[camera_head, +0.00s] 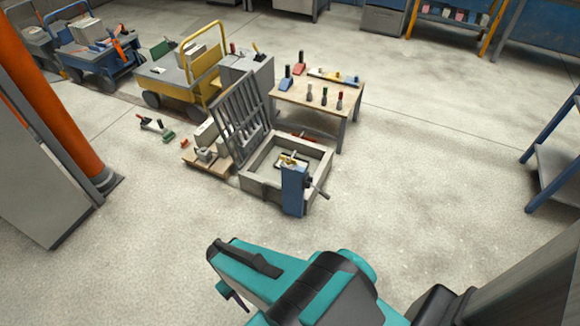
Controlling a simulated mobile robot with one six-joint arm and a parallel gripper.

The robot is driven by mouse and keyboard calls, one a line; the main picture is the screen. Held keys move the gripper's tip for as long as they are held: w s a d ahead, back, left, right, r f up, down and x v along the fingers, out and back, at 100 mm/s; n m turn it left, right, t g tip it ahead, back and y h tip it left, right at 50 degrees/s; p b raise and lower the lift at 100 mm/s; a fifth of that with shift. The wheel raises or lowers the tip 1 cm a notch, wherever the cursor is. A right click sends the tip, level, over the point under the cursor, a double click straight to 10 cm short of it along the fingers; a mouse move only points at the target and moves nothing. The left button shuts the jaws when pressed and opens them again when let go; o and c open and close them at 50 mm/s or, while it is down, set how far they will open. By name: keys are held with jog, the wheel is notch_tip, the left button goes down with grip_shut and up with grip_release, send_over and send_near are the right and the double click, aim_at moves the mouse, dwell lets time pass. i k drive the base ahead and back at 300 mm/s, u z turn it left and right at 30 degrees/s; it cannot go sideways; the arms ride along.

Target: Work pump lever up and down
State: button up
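A blue upright box (294,190), which looks like the pump, stands at the front right corner of a grey mould frame (262,186). A short dark lever with a grey end (319,186) sticks out from its right side, slanting. My teal and black arm fills the bottom middle of the view, well apart from the pump and lever. A small dark tip (235,296) shows below the arm's left end and may be part of my gripper. The arm hides the rest, so its opening cannot be seen. Nothing of mine touches the lever.
A grey slatted panel (240,119) stands upright behind the mould frame. A wooden table (318,96) with tools is behind it. A small pallet with parts (208,155) and loose tools (157,128) lie to the left. An orange column (50,105) stands far left. The floor before the mould is clear.

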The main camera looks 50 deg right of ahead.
aim_at(320, 191)
jog(key=z, duration=0.85)
